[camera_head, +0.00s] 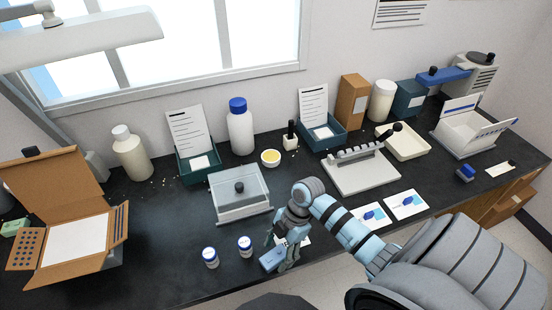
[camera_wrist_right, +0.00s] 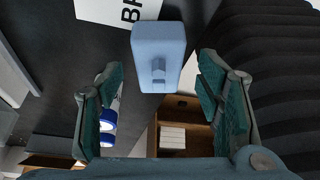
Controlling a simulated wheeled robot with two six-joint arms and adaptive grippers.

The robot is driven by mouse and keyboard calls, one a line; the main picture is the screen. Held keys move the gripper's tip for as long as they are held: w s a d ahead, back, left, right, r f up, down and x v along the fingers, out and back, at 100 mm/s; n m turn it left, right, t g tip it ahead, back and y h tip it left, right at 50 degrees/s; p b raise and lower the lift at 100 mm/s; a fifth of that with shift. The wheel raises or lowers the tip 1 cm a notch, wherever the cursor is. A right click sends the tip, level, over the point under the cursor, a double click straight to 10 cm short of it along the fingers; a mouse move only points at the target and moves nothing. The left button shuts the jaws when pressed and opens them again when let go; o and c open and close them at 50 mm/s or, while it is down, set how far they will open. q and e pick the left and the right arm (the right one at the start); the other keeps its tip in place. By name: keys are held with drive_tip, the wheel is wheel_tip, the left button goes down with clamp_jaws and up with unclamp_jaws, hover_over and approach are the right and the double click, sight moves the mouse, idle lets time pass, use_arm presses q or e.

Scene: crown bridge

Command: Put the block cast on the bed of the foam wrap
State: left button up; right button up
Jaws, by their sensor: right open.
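A light blue block (camera_head: 272,258), which looks like the block cast, lies on the dark bench near its front edge. It also shows in the right wrist view (camera_wrist_right: 158,50), with a small raised part on its face. My right gripper (camera_head: 290,243) is just beside and above it. In the wrist view its open fingers (camera_wrist_right: 162,80) stand on either side of the block's near end, with gaps on both sides. A cardboard box with open flaps and a white bed (camera_head: 75,240) stands at the far left; I take it as the foam wrap, but cannot be sure. My left gripper is not in view.
A grey rack (camera_head: 360,176) and white cards (camera_head: 405,204) are to the right. The bench between jars and cardboard box is clear.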

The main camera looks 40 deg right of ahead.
drive_tip(key=shift+a+f, duration=0.25)
drive_tip(key=shift+f, duration=0.35)
clamp_jaws()
drive_tip(key=shift+r, duration=0.15)
